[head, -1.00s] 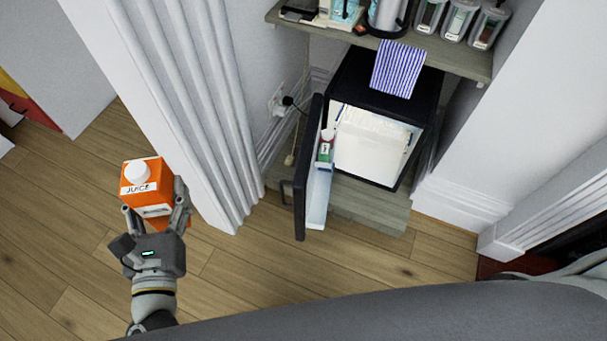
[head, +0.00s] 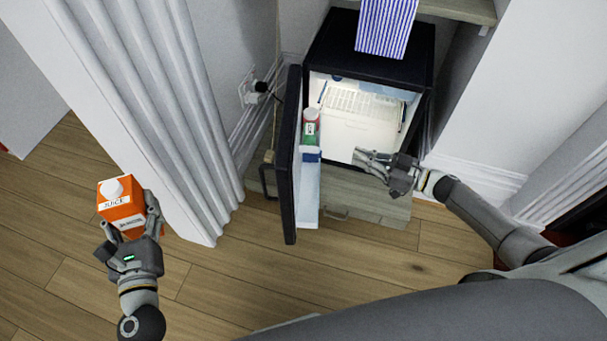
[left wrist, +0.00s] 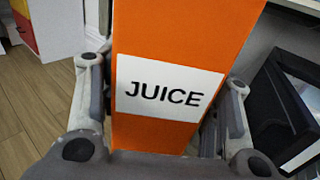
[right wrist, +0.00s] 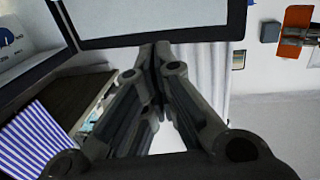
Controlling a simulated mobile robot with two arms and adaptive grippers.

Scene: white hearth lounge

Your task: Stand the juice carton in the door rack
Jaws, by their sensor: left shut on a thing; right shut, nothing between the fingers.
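The orange juice carton (head: 121,205) with a white cap is upright at the left of the head view, held in my left gripper (head: 130,226), which is shut on it. The carton (left wrist: 180,50) fills the middle of the left wrist view. The small black fridge stands open, and its door (head: 287,165) is swung out to the left. My right gripper (head: 374,160) is shut and empty in front of the fridge opening.
A white fluted column (head: 150,110) stands between the carton and the fridge. A wall socket with a plug (head: 252,88) is behind the door. The wooden floor (head: 230,285) in front is clear.

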